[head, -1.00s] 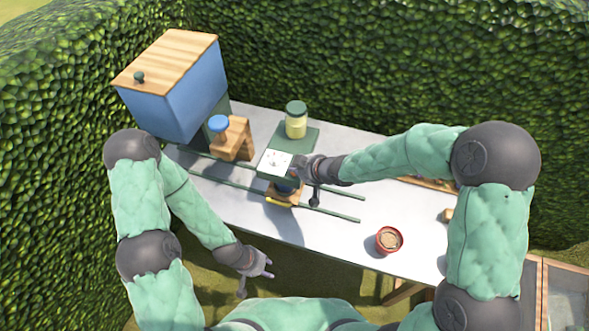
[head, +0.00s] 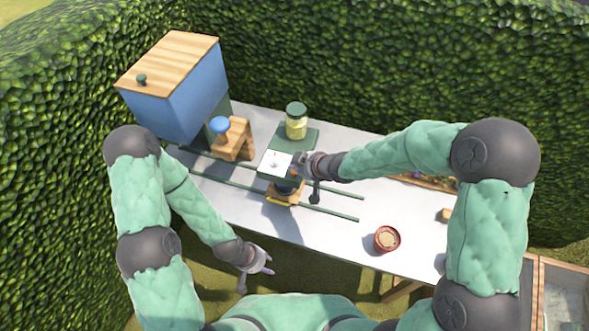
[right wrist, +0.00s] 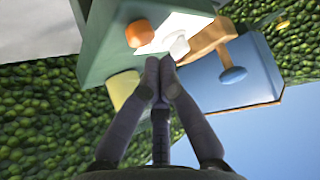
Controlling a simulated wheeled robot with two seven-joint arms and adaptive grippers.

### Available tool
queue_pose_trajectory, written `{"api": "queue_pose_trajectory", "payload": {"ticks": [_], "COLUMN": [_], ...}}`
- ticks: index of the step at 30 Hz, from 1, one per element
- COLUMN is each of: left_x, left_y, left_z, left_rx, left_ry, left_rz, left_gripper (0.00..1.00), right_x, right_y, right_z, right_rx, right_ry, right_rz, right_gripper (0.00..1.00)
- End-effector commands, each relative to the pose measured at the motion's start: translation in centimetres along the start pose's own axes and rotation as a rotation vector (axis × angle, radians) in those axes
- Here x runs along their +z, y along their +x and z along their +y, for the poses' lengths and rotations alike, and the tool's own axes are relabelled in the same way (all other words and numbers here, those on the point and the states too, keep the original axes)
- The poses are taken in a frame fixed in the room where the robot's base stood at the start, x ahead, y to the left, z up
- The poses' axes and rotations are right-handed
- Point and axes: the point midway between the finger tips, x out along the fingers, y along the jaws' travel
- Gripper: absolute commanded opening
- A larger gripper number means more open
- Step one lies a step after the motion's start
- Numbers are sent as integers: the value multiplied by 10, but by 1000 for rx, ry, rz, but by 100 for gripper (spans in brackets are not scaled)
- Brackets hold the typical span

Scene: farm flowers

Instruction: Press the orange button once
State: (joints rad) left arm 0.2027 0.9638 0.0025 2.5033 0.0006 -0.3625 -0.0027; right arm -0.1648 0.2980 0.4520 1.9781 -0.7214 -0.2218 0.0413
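The orange button (right wrist: 140,33) sits on the green machine (right wrist: 105,45), beside a white panel (right wrist: 160,30) with a white knob (right wrist: 178,46). In the head view the machine (head: 272,174) stands mid-table, and my right gripper (head: 298,163) is at the right edge of its panel, partly covering the button area. In the right wrist view my right gripper (right wrist: 160,62) has its fingertips together and empty. They appear near the knob and to one side of the button; contact cannot be told. My left gripper (head: 270,264) is open and empty off the table's front edge.
A yellow jar (head: 296,124) with a green lid stands on the machine's back. A blue box with a wooden lid (head: 172,58) and a wooden stand with a blue knob (head: 219,125) are left. A red pot (head: 387,239) stands right. Rails (head: 335,213) cross the table.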

Motion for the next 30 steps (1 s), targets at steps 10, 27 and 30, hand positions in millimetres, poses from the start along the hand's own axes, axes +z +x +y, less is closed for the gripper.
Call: {"api": "queue_pose_trajectory", "payload": {"ticks": [10,27,30], "left_x": [1,2,2], "left_y": [-29,-46,-46], "left_z": [10,16,16], "left_rx": [0,0,0], "left_ry": [0,0,0], "left_rz": [0,0,0], "left_gripper": [40,40,40], "right_x": [-22,-35,-35], "right_y": [-22,-34,-34], "right_z": [0,0,0], "right_rx": [0,0,0], "right_ry": [0,0,0], "right_rz": [1,0,0], "right_gripper": [0,0,0]}}
